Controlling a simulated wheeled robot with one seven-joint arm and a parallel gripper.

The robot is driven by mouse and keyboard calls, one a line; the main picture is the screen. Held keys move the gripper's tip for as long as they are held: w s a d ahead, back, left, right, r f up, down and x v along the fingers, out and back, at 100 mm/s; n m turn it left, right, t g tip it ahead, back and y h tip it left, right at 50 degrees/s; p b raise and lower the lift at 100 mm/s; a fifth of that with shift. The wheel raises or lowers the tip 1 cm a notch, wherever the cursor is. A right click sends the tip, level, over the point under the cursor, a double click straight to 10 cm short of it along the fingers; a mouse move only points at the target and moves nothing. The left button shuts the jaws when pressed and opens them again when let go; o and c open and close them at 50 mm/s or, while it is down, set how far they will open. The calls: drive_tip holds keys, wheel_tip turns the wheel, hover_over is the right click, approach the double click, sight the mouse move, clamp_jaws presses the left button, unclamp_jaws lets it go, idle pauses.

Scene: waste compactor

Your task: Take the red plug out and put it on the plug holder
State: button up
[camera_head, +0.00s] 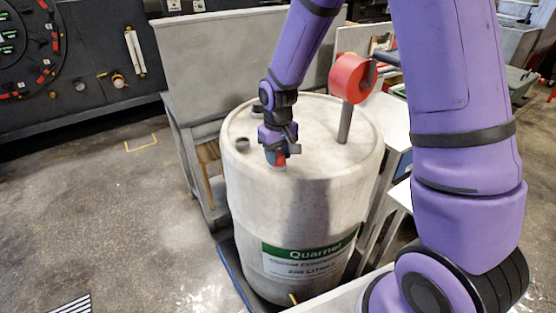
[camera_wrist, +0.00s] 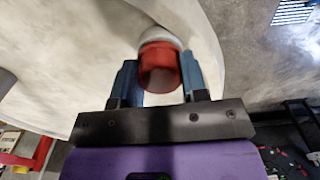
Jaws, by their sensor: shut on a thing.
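The red plug (camera_wrist: 160,68) sits between the two blue fingers of my gripper (camera_wrist: 160,82) in the wrist view, and the gripper is shut on it. In the head view the red plug (camera_head: 280,158) shows at the tip of my gripper (camera_head: 279,152), low over the near part of the top of the white drum (camera_head: 300,215). A pale ring shows beyond the plug in the wrist view. I cannot tell whether the plug is still seated in the drum or lifted clear. I cannot make out the plug holder for sure.
A red round fixture (camera_head: 352,78) on a grey pipe (camera_head: 345,122) rises from the drum's top at right. A grey panel (camera_head: 215,60) stands behind the drum. Open floor (camera_head: 110,200) lies to the left.

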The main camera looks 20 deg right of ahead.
drive_tip(key=n, duration=0.3)
drive_tip(key=shift+n, duration=1)
drive_tip(key=shift+n, duration=1.2)
drive_tip(key=shift+r, duration=0.5)
drive_tip(key=shift+r, duration=2.35)
